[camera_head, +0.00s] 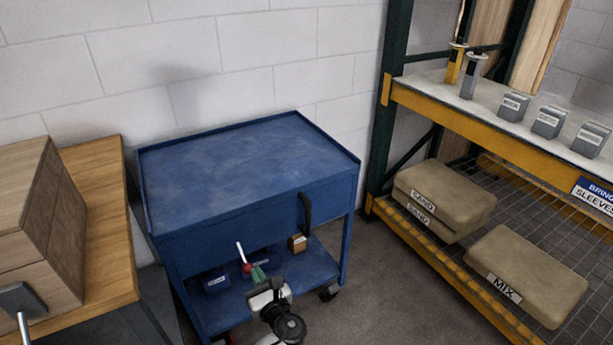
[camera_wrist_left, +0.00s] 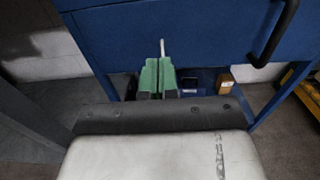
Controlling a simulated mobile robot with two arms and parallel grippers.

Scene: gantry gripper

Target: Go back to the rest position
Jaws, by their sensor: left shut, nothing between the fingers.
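My left gripper (camera_head: 256,272) is in front of the blue cart's lower opening, at the bottom middle of the head view. Its green fingers are together with nothing between them, and they show shut in the left wrist view (camera_wrist_left: 158,78). A thin pale rod (camera_head: 240,252) with a red ball at its lower end shows just beyond the fingertips; I cannot tell what it belongs to. The blue cart (camera_head: 245,170) has a bare top and a black handle (camera_head: 306,213) at its front right. My right gripper is not in view.
A wooden bench (camera_head: 100,165) with a wooden box stands at the left. A rack at the right holds sacks (camera_head: 445,195) below and grey boxes (camera_head: 548,122) above. Small boxes, one brown (camera_head: 297,243), sit on the cart's lower shelf. Floor between cart and rack is clear.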

